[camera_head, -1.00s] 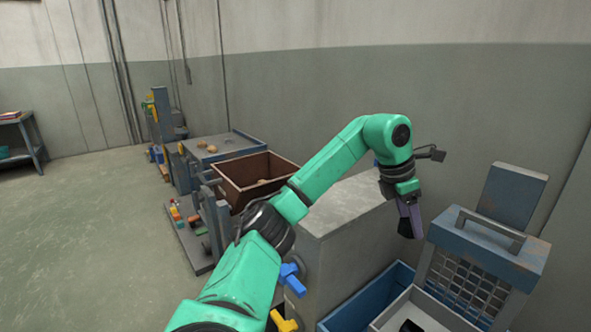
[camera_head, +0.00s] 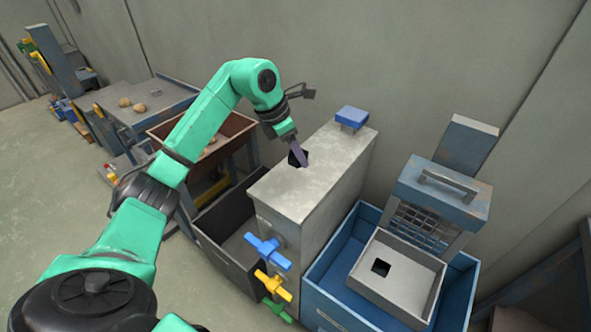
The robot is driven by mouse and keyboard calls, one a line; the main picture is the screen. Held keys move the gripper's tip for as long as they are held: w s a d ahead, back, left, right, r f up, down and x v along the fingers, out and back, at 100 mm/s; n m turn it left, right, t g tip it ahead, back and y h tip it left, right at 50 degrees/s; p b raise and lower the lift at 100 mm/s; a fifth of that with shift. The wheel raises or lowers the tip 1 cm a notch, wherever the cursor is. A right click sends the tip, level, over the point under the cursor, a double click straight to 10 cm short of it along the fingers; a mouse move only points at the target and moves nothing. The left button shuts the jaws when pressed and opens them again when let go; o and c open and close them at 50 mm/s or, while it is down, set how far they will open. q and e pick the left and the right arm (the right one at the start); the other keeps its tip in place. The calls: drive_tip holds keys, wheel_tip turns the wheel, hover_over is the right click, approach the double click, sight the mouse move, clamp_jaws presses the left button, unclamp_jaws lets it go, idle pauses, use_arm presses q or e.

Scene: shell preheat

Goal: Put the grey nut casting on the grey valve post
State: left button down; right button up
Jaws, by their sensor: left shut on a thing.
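The grey valve post (camera_head: 308,196) appears to be the tall grey block in the middle, with a flat worn top and blue, yellow and green handles on its front. My left gripper (camera_head: 299,156) is over the left part of its top, pointing down and tilted. It is shut on a small dark piece that I take to be the grey nut casting (camera_head: 296,159); little of it shows, and its shape is unclear. I cannot tell whether the piece touches the top. My right gripper is not in view.
A blue knob (camera_head: 352,118) stands on the block's far end. Right of it, a blue bin (camera_head: 331,307) holds a grey tray (camera_head: 408,290) with a dark square in it, beside a blue mesh-front unit (camera_head: 437,190). A dark open bin (camera_head: 229,241) and brown crate (camera_head: 234,126) lie left.

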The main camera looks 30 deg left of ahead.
sight(302, 180)
use_arm(q)
wheel_tip(302, 180, down, 6)
drive_tip(key=shift+d+f+p, duration=0.1)
drive_tip(key=shift+f+p, duration=0.05)
drive_tip(key=shift+p, duration=0.15)
drive_tip(key=shift+f, duration=0.35)
drive_tip(key=shift+f, duration=0.1)
drive_tip(key=shift+c, duration=0.8)
unclamp_jaws()
drive_tip(key=shift+r, duration=0.3)
drive_tip(key=b+v, duration=0.1)
drive_tip(key=v, duration=1)
drive_tip(key=shift+s+r, duration=0.25)
drive_tip(key=shift+r, duration=0.05)
